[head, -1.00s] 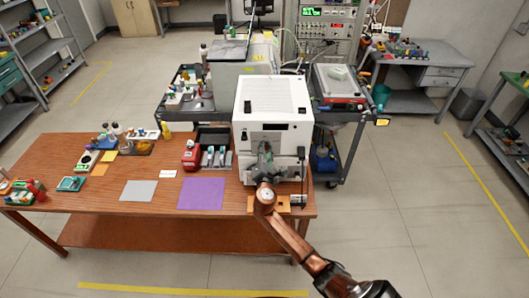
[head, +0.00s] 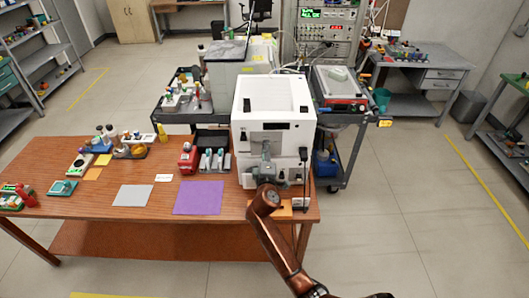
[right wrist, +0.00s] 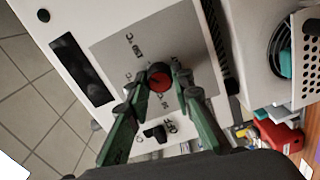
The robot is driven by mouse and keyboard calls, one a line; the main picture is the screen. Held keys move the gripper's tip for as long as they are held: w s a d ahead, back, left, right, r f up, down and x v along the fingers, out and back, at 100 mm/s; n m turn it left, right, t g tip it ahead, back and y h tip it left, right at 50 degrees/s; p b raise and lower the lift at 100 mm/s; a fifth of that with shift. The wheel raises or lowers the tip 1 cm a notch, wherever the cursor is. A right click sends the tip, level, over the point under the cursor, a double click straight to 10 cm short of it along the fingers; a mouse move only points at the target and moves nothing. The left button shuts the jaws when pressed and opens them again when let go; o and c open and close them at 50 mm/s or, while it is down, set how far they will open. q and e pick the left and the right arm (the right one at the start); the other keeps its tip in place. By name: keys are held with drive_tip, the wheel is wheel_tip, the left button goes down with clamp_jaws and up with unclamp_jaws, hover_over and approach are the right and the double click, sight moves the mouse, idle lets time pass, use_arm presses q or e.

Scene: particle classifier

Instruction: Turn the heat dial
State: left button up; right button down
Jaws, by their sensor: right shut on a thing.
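The white classifier machine (head: 273,108) stands at the right end of the wooden table in the head view. In the right wrist view its grey front panel (right wrist: 125,45) carries a round red and dark dial (right wrist: 159,78). My right gripper (right wrist: 159,70) has its green fingers on either side of this dial, shut on it. In the head view my right gripper (head: 265,158) is at the machine's front, and the dial is hidden there. A small black knob (right wrist: 154,132) sits on the panel near the red dial. My left gripper is not in view.
On the wooden table (head: 100,207) lie a purple mat (head: 198,198) and a grey mat (head: 133,195). A red device (head: 187,158) and a rack with grey tubes (head: 214,160) stand left of the machine. A cart (head: 340,150) is behind it.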

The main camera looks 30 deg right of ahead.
drive_tip(key=shift+f+m+b, duration=0.1)
drive_tip(key=shift+m+b, duration=0.5)
drive_tip(key=shift+m, duration=0.9)
drive_tip(key=shift+a, duration=0.1)
drive_tip(key=c, duration=1.7)
unclamp_jaws()
drive_tip(key=v, duration=1.2)
